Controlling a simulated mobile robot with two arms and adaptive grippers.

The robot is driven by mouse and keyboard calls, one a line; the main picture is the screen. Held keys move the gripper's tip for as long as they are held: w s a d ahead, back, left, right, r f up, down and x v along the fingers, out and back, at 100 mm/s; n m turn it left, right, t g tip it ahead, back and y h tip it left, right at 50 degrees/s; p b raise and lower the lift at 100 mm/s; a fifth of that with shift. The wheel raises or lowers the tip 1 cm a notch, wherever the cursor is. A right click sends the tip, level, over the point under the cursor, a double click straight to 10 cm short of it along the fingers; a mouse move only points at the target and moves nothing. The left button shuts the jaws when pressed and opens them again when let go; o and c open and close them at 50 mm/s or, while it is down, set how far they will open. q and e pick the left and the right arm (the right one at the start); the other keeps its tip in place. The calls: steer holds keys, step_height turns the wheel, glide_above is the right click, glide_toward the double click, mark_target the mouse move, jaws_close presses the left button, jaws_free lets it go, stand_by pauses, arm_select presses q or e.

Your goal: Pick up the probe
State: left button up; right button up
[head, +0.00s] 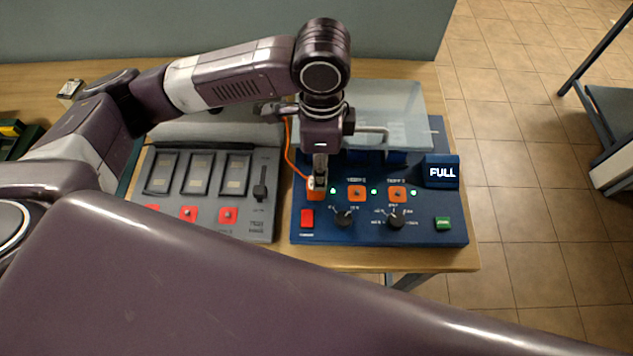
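My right gripper is not in view.
A grey unit with several dark slots (197,174) and red buttons stands left of the blue unit (430,225). Tiled floor lies right.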

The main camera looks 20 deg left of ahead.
arm_select(q)
steer(key=shift+w+f, duration=0.1)
steer(key=shift+f, duration=0.7)
step_height(320, 180, down, 6)
steer(key=shift+f+p, duration=0.1)
steer(key=shift+p, duration=0.35)
steer(key=shift+c, duration=0.6)
steer(key=c, duration=0.7)
